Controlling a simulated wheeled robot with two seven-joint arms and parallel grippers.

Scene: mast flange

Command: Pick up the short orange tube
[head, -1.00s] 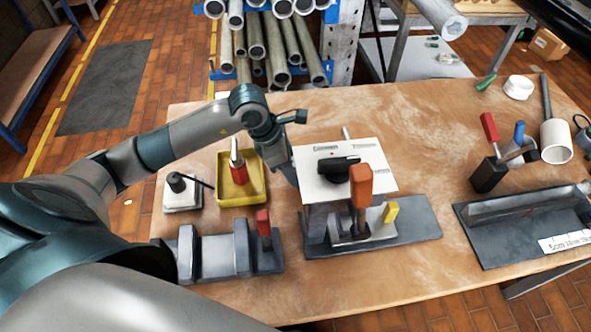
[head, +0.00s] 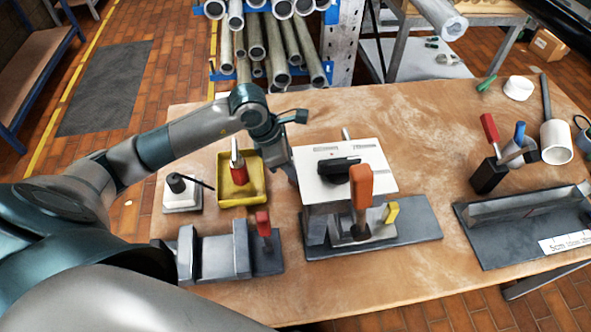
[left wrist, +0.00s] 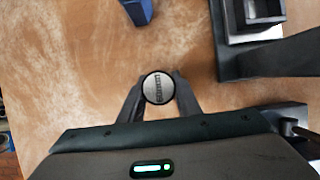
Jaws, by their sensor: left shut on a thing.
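My left gripper (left wrist: 157,90) is shut on a round thing (left wrist: 158,87). In the left wrist view this thing is seen end-on, with a grey face, dark lettering and a dark rim; its sides do not show. In the head view my left arm reaches over the table and the fingers are hidden behind a white-topped block. I cannot make out a short orange tube for certain. An orange handle (head: 361,186) stands upright in front of the white-topped block (head: 335,175). My right gripper is not in view.
A dark plate with a yellow part (head: 390,213) lies under the block. A grey vise (head: 222,256) with a red handle, a yellow tray (head: 258,190) and a tool holder (head: 490,176) stand around it.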

